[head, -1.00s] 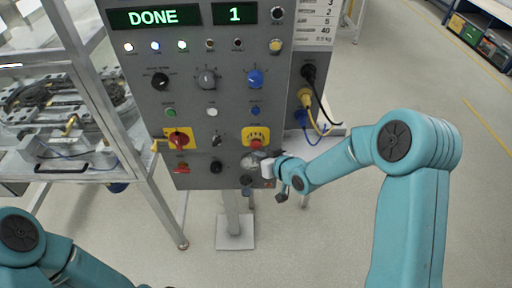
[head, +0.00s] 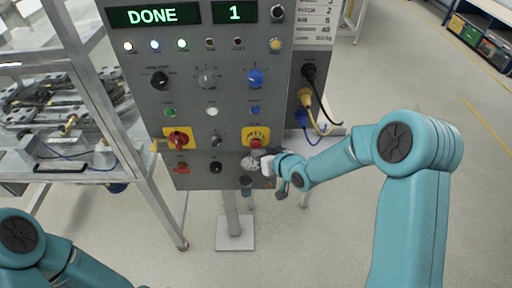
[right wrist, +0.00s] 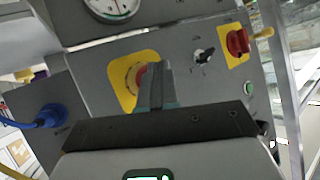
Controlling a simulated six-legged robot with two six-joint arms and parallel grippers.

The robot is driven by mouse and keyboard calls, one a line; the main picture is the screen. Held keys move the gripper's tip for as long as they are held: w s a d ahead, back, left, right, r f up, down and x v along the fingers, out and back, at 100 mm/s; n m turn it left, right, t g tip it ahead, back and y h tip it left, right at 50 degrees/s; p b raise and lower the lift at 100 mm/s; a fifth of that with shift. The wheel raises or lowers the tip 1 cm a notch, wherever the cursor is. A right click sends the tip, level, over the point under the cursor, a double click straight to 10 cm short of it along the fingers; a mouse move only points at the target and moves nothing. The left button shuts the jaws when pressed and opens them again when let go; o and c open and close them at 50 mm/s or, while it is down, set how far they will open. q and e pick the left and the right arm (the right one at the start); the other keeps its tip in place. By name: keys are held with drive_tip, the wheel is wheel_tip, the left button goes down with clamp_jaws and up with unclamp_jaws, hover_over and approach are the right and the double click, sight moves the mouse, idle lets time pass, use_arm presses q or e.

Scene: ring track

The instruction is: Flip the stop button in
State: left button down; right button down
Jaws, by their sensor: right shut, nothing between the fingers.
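The stop button (head: 256,143) is a red round button on a yellow square plate, low on the right of the grey panel's front. It also shows in the right wrist view (right wrist: 139,78), partly hidden behind my fingers. My right gripper (head: 264,155) is at the panel just below and right of the button. In the right wrist view its fingers (right wrist: 154,82) are shut, with nothing between them, and overlap the button's edge. I cannot tell whether they touch it. My left arm shows at the bottom left, its gripper out of view.
A red rotary switch (head: 178,139) on another yellow plate sits at left. A round gauge (head: 249,163) lies below the button. Plugs with yellow and blue cables (head: 304,98) hang on the panel's right side. A metal rack (head: 124,120) stands at left. Floor at right is clear.

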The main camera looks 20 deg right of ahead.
drive_tip(key=shift+w+d, duration=0.15)
drive_tip(key=shift+w, duration=0.35)
idle(0.5)
drive_tip(key=shift+s+b, duration=0.1)
drive_tip(key=shift+b, duration=0.2)
drive_tip(key=shift+s+a+b, duration=0.3)
drive_tip(key=shift+s+b, duration=0.15)
drive_tip(key=shift+s, duration=0.3)
drive_tip(key=s+b, duration=0.1)
drive_tip(key=s, duration=0.1)
drive_tip(key=s+a+b, duration=0.1)
drive_tip(key=s, duration=0.2)
drive_tip(key=shift+a+b, duration=0.15)
drive_tip(key=shift+b, duration=0.15)
